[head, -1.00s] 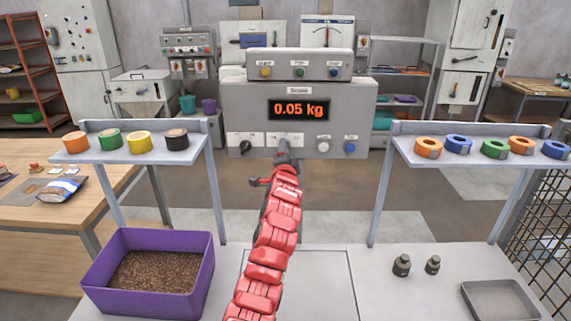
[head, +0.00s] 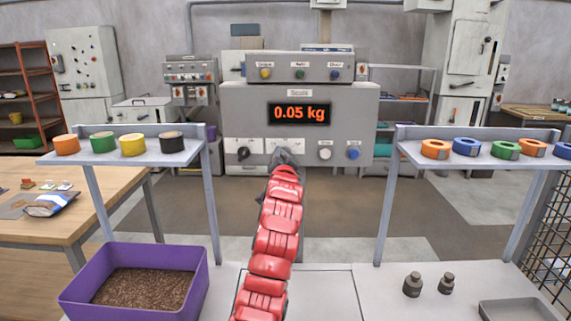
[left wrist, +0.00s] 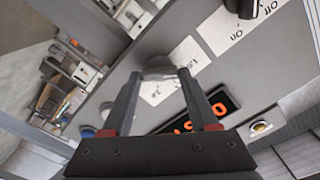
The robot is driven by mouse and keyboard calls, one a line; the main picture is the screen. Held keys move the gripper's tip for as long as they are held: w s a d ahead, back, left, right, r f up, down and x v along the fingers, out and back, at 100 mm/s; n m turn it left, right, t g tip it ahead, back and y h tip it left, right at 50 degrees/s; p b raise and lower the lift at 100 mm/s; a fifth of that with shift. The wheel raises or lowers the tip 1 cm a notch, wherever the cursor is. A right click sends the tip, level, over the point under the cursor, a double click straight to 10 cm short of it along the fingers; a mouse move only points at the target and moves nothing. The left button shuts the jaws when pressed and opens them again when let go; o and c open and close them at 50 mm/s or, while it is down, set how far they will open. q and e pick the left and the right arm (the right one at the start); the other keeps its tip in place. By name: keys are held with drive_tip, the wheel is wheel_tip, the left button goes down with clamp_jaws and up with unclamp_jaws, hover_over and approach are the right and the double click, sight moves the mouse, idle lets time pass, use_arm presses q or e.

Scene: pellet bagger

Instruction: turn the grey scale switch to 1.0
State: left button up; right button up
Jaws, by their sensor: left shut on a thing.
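The grey scale switch (left wrist: 160,70) sits on a white label plate on the front of the grey scale unit (head: 235,115). The left wrist view shows it between the two fingertips of my left gripper (left wrist: 160,76), which is shut on it. In the head view my left gripper (head: 284,158) reaches up to the panel and covers the switch, so its pointer and the setting cannot be read. The display (head: 299,113) reads 0.05 kg. My right gripper is in neither view.
A black on/off knob (head: 243,153) is left of the switch; a white knob (head: 325,153) and a blue knob (head: 353,153) are to its right. Shelves with tape rolls flank the unit. A purple bin (head: 195,285) of pellets and two weights stand on the worktop.

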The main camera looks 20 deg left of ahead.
use_arm(q)
drive_tip(key=shift+f, duration=0.15)
drive_tip(key=o, duration=1.4)
drive_tip(key=b+v, duration=0.2)
drive_tip(key=v, duration=1.5)
drive_tip(key=shift+s, duration=0.2)
